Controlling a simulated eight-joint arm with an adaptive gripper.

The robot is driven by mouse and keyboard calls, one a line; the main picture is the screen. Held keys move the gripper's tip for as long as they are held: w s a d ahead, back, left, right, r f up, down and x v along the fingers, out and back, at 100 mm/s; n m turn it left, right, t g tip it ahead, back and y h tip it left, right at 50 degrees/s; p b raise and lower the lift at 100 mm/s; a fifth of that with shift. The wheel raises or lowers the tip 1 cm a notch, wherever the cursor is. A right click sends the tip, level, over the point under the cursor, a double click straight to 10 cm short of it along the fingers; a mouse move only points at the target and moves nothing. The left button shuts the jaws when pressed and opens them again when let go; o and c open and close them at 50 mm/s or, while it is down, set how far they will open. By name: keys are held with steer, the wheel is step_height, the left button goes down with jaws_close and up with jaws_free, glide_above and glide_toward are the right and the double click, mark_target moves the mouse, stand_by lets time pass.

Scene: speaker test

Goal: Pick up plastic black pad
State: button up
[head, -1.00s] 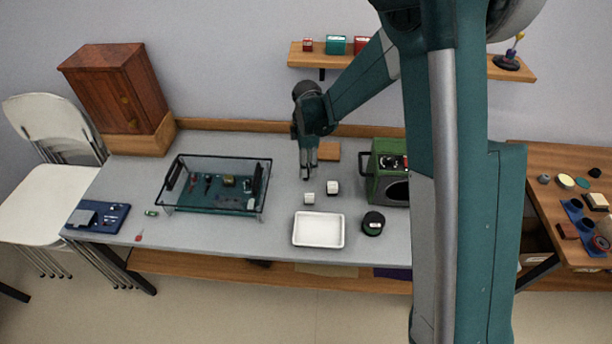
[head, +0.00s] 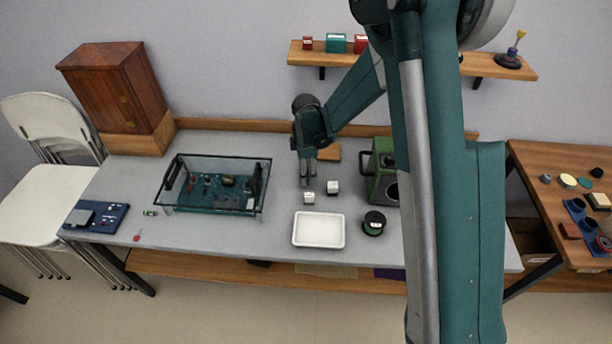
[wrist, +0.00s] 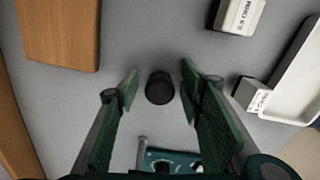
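A small black cylindrical pad (wrist: 160,91) stands on the grey table in the wrist view. It sits between the two fingers of my gripper (wrist: 159,78), with clear space on both sides. My gripper is open and the fingers do not touch the pad. In the head view, my gripper (head: 308,178) points down over the middle of the table; the pad cannot be made out there.
Two white blocks (head: 309,198) (head: 333,187) and a white tray (head: 319,243) lie near my gripper. A wooden block (head: 328,155), a green speaker case (head: 383,188), a black spool (head: 374,230) and a glass-walled box (head: 213,208) stand around it.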

steer(key=shift+c, duration=0.5)
steer(key=c, duration=0.9)
steer(key=shift+r, duration=0.1)
steer(key=shift+c, duration=0.2)
steer(key=shift+r+p, duration=0.95)
steer(key=shift+r, duration=4)
